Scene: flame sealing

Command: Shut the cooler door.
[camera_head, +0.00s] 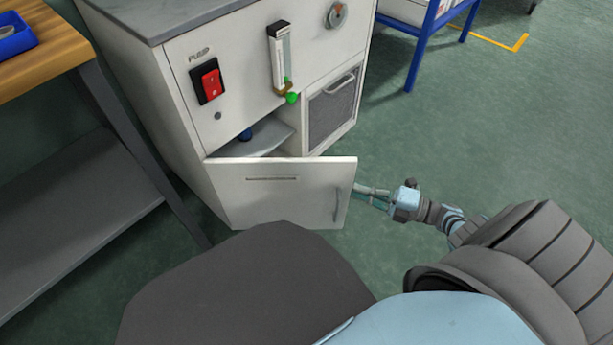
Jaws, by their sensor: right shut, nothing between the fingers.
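The cooler door (285,198) is a white panel with a slot near its top and a vertical handle (337,205) near its right edge. It stands partly open, swung out from the front of the white cabinet (180,120), with its hinge side at the left. My right gripper (362,193) is shut and empty at the door's free right edge. Its fingertips reach to or just behind that edge, and whether they touch the door I cannot tell. Part of the compartment (268,135) shows above the door, with a small blue item (245,134) inside. My left gripper is not in view.
The cabinet front bears a red pump switch (211,84), a flowmeter with a green knob (292,98) and a grey mesh panel (332,110). A wooden-topped bench (45,50) stands at the left, a blue-framed rack (420,45) at the back. Green floor is free at the right.

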